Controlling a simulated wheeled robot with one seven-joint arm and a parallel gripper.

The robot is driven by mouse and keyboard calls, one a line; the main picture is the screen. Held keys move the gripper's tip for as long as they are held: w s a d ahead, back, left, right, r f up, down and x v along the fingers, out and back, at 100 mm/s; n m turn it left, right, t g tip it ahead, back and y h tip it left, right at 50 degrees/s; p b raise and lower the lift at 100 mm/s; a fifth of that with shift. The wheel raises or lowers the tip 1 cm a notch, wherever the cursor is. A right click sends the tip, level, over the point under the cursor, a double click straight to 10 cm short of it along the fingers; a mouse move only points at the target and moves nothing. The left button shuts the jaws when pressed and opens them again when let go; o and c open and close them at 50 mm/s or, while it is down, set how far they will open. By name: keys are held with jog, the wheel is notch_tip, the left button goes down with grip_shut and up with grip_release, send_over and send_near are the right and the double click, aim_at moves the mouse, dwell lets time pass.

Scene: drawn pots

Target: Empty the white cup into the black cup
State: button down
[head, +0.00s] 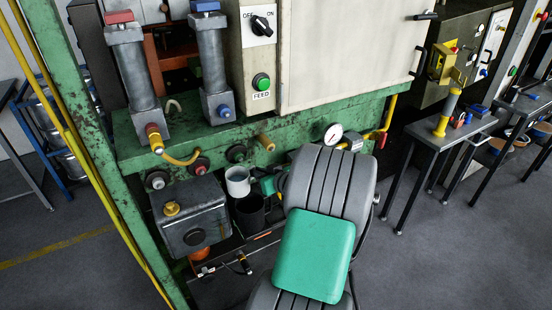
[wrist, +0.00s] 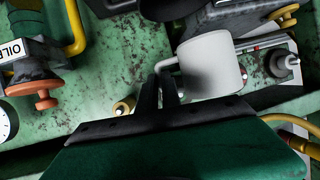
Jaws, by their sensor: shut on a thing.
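The white cup (head: 238,181) is held up beside the green machine, and looks upright in the head view. The black cup (head: 249,213) stands just below it, open at the top; its contents cannot be seen. My gripper (head: 256,182) is at the right side of the white cup, partly hidden behind my arm. In the wrist view, my gripper's dark fingers (wrist: 161,92) are shut on the handle of the white cup (wrist: 213,66). I cannot tell what the white cup holds, and I cannot pick out the black cup surely in the wrist view.
A grey metal box (head: 190,215) with knobs sits close left of the cups. The green machine beam (head: 215,140) with knobs and a yellow hose is just above and behind. A pressure gauge (head: 333,134) is on the right.

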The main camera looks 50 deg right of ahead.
jog(key=s+d+h, duration=0.1)
jog(key=s+d+n, duration=0.1)
jog(key=d, duration=0.1)
jog(key=s+d+n+h, duration=0.1)
jog(key=d, duration=0.1)
jog(key=shift+f+h+b, duration=0.3)
dwell(0.7)
jog(key=shift+s+r+t+h+b, duration=0.15)
jog(key=shift+r+t+h+b, duration=0.15)
jog(key=shift+b, duration=0.45)
dwell(0.3)
jog(key=shift+a+r+n+h+b, duration=0.25)
jog(key=shift+r+n+b, duration=0.4)
jog(key=shift+b, duration=1.1)
dwell(0.4)
jog(key=shift+a+r+n+t+h+b, duration=0.2)
jog(key=shift+n+b, duration=0.35)
jog(key=shift+b, duration=1)
jog(key=shift+a+r+n+t+h+b, duration=0.1)
jog(key=shift+a+n+t+h+b, duration=0.3)
jog(key=shift+b, duration=1.15)
